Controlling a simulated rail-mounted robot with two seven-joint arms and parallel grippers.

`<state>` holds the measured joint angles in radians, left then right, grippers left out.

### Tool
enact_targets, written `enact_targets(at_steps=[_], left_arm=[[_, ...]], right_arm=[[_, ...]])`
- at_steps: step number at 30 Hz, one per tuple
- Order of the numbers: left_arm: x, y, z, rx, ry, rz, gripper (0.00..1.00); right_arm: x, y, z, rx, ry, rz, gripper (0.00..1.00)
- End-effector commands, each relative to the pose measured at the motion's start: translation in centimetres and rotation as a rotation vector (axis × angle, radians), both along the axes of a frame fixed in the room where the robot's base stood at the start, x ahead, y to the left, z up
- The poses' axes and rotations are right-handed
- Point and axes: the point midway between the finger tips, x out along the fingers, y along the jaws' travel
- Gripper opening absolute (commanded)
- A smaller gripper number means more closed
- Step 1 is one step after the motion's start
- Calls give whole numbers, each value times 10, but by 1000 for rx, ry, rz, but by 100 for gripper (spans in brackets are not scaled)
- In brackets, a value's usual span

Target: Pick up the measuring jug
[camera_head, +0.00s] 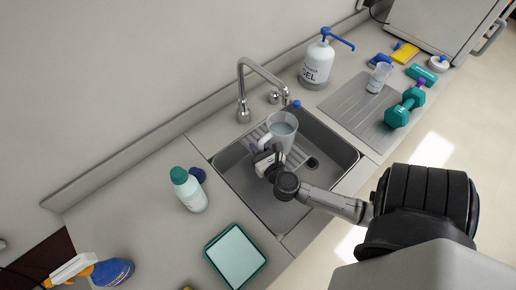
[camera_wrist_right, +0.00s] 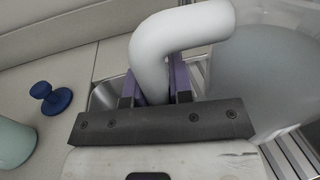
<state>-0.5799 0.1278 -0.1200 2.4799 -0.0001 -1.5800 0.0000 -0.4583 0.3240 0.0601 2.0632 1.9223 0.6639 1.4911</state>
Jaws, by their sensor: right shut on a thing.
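The measuring jug (camera_head: 281,131) is a translucent whitish jug with a white handle, over the sink (camera_head: 336,152) in the head view. I cannot tell whether it touches the rack in the sink. In the right wrist view its white handle (camera_wrist_right: 152,55) passes between the purple fingers of my right gripper (camera_wrist_right: 160,88), and its cloudy body (camera_wrist_right: 262,80) fills the right side. My right gripper also shows in the head view (camera_head: 270,160), shut on the handle. The left gripper is not in view.
A tap (camera_head: 243,95) stands behind the sink. A teal-capped bottle (camera_head: 188,190), a dark blue stopper (camera_head: 198,175) and a teal-rimmed tray (camera_head: 235,258) are to the left.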

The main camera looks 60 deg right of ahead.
Motion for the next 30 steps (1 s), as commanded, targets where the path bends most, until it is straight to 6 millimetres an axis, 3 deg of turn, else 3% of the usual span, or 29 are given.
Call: enact_targets(at_steps=[1,30], left_arm=[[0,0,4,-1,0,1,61],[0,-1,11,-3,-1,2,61]], right_arm=[[-1,0,9,-1,-3,0,0],[-89,-9,58,-2,0,0,0]])
